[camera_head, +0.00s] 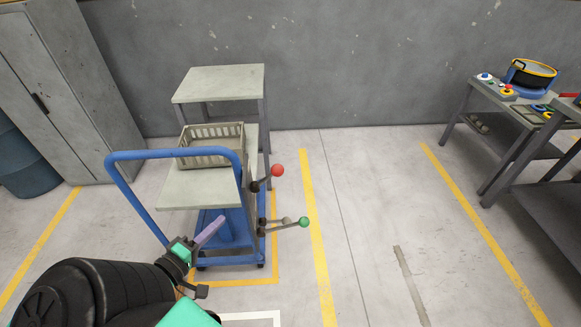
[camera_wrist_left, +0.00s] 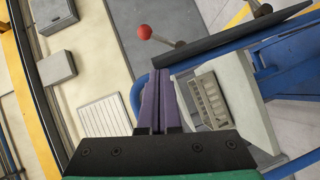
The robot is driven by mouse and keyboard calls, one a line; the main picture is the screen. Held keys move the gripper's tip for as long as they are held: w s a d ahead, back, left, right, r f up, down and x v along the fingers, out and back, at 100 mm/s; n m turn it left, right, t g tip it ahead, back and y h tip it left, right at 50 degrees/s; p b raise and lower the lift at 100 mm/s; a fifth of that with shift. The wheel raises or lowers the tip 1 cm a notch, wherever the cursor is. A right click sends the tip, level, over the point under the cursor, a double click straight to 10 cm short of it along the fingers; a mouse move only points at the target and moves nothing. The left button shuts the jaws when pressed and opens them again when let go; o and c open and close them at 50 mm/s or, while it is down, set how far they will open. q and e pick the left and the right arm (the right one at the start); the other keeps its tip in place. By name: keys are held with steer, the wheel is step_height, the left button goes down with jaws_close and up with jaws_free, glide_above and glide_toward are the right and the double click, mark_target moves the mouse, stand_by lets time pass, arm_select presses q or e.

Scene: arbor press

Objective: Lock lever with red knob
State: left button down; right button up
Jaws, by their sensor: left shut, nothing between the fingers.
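The red knob (camera_head: 277,170) sits at the end of a short lever (camera_head: 264,182) on the right side of a blue trolley (camera_head: 226,222). The lever slopes up to the right. The red knob also shows in the left wrist view (camera_wrist_left: 145,32), beyond the fingers and a little left of them. My left gripper (camera_head: 217,226) is shut and empty, its purple fingers (camera_wrist_left: 158,97) together. It is in front of the trolley, lower left of the red knob and apart from it. My right gripper is not in view.
A second lever with a green knob (camera_head: 304,222) sticks out low on the trolley's right. The trolley's blue push handle (camera_head: 142,155) rises at the left. A beige basket (camera_head: 213,158) stands on its top. Floor right of the trolley is clear up to the workbench (camera_head: 490,120).

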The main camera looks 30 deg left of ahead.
arm_select(q)
step_height(320, 180, up, 2)
steer(key=w, duration=0.1)
steer(key=b, duration=0.8)
glide_toward(268, 178)
steer(key=s+r, duration=0.4)
steer(key=w+f, duration=0.2)
steer(key=w, duration=0.9)
steer(key=shift+w+a+t+b, duration=0.25)
steer(key=shift+a+t+b, duration=0.05)
steer(key=shift+a+b, duration=0.05)
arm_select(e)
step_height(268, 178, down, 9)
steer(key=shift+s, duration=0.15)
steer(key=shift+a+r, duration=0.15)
